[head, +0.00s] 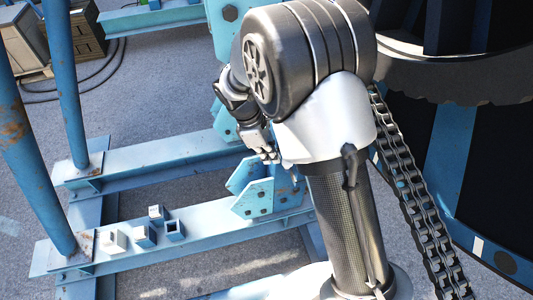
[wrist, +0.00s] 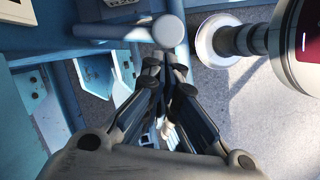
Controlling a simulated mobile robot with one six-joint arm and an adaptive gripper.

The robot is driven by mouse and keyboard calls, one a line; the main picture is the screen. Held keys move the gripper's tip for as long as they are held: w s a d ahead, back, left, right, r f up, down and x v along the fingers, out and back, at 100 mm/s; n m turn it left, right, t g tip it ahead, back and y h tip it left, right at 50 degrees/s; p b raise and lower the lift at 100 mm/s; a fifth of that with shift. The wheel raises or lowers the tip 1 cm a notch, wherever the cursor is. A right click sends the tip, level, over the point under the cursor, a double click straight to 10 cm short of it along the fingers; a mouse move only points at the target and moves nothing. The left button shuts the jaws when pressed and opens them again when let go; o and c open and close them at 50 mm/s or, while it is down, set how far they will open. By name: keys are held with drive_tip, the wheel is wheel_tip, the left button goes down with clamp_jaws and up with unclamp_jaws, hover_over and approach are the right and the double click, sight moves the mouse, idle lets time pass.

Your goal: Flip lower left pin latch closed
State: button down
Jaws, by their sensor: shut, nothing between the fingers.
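My gripper (head: 268,154) hangs below my arm in the head view, just above a light blue bracket (head: 254,198) bolted to the lower beam. In the wrist view my gripper (wrist: 167,62) has its fingers together and empty. A pale blue round-ended bar (wrist: 170,31) lies just beyond the fingertips. A thinner bar (wrist: 110,32) runs left from it. I cannot tell whether this is the lower left pin latch, or whether the fingertips touch it. In the head view my arm and gripper hide part of the bracket area.
Several small blue and white blocks (head: 145,237) sit on the lower beam (head: 200,238). Blue posts (head: 68,85) stand at the left. A heavy chain (head: 418,210) and the big dark reel (head: 490,150) are at the right. Grey floor (head: 150,105) is open between the beams.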

drive_tip(key=shift+d, duration=0.1)
drive_tip(key=d+n, duration=0.1)
drive_tip(key=s+d+n+t, duration=0.1)
drive_tip(key=n, duration=0.1)
drive_tip(key=shift+d, duration=0.25)
drive_tip(key=shift+s, duration=0.1)
